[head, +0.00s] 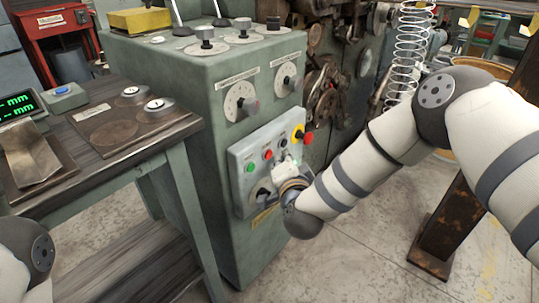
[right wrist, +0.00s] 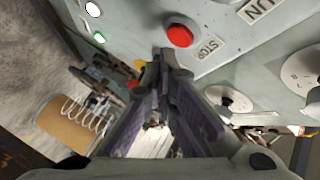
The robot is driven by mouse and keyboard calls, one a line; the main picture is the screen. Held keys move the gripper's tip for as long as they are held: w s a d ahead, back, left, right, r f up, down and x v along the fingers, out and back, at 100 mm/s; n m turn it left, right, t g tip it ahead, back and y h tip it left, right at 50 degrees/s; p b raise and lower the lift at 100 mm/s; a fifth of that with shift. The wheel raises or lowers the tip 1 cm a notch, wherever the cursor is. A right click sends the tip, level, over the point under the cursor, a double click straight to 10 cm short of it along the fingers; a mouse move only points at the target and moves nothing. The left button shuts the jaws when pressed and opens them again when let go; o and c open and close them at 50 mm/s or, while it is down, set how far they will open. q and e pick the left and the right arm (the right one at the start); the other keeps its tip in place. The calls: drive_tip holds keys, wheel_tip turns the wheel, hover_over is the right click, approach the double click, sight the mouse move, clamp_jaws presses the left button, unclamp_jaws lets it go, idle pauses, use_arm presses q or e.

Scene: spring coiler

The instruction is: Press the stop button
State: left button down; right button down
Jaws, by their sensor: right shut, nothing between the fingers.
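The stop button is a red round button (right wrist: 179,36) beside a label reading STOP (right wrist: 207,48) in the right wrist view. In the head view a red button (head: 268,154) sits on the grey control panel (head: 236,158), next to a green button (head: 250,167). My right gripper (right wrist: 162,65) is shut and empty, its tips just below the red button in the wrist view; I cannot tell whether they touch it. In the head view the right gripper (head: 283,170) is at the panel front, partly hidden by its own wrist. My left gripper is out of view.
A yellow-based red knob (head: 303,135) sits at the panel's upper right. Dials (head: 240,101) lie above the panel on the green cabinet (head: 190,75). A wooden bench (head: 100,130) stands at left. A coil spring (head: 411,45) hangs behind my right arm.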

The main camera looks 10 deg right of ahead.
idle(0.5)
drive_tip(key=shift+w+a, duration=0.3)
drive_tip(key=shift+w, duration=0.05)
drive_tip(key=shift+w+a, duration=0.2)
drive_tip(key=shift+w, duration=0.1)
idle(0.6)
drive_tip(key=shift+s+d, duration=0.5)
drive_tip(key=shift+s, duration=0.15)
